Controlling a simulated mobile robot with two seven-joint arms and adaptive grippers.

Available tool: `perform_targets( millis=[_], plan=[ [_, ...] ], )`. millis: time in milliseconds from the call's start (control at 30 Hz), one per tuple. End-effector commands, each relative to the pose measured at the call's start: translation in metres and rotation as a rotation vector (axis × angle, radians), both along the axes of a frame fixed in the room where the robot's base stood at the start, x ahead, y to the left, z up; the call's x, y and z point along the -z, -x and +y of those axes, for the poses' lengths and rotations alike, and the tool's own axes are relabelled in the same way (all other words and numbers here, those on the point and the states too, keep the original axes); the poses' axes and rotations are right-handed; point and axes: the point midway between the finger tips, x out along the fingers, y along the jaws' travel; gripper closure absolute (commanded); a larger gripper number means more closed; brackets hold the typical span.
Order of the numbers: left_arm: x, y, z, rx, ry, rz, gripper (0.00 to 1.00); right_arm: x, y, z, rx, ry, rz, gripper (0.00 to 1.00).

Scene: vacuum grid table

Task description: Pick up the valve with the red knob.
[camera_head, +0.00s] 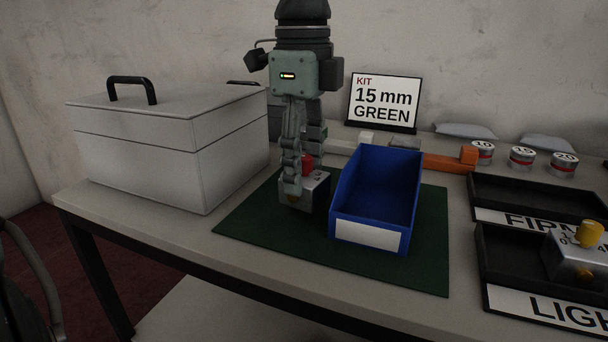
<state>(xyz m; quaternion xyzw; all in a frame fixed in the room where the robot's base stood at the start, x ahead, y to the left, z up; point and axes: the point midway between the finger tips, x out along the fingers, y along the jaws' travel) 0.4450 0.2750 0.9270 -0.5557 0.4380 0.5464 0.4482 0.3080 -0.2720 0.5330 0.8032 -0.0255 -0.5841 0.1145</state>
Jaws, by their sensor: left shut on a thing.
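The valve with the red knob (315,190) is a small metal block at the centre of the view, beside the left wall of the blue bin. Its red knob (307,162) shows between the fingers. My left gripper (299,180) points straight down and is shut on this valve. The fingers hide part of the valve, and I cannot tell whether it touches the green mat (270,232) or is held just above it. A second valve with a yellow knob (580,258) sits at the right edge in a black tray. My right gripper is not in view.
The blue bin (368,235) stands on the mat close to the right of the valve. A large white lidded box (150,150) stands on the left. Black trays (540,193), weights (522,158) and a sign reading 15 mm GREEN (384,101) are behind and right. The front mat is clear.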

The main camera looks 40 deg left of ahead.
Motion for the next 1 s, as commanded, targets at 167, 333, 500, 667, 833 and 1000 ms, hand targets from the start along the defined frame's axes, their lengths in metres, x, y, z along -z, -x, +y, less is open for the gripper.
perform_targets(
  millis=[167,333,500,667,833,1000],
  plan=[
    [-0.039,-0.001,0.0,-0.001,-0.002,-0.006,0.84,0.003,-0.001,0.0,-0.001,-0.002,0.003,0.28],
    [-0.087,-0.001,0.0,-0.001,-0.003,-0.006,0.84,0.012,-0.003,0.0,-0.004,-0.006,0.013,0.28],
    [-0.129,0.0,0.0,0.0,-0.003,-0.003,0.84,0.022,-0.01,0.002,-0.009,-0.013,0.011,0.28],
    [-0.153,0.0,0.0,0.001,-0.001,-0.001,0.84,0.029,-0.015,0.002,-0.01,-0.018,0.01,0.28],
    [-0.163,0.0,0.0,0.003,0.0,0.001,0.84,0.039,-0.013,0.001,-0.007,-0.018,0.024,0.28],
    [-0.164,0.001,0.0,0.003,0.0,0.002,0.84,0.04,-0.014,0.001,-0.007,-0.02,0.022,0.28]
  ],
)
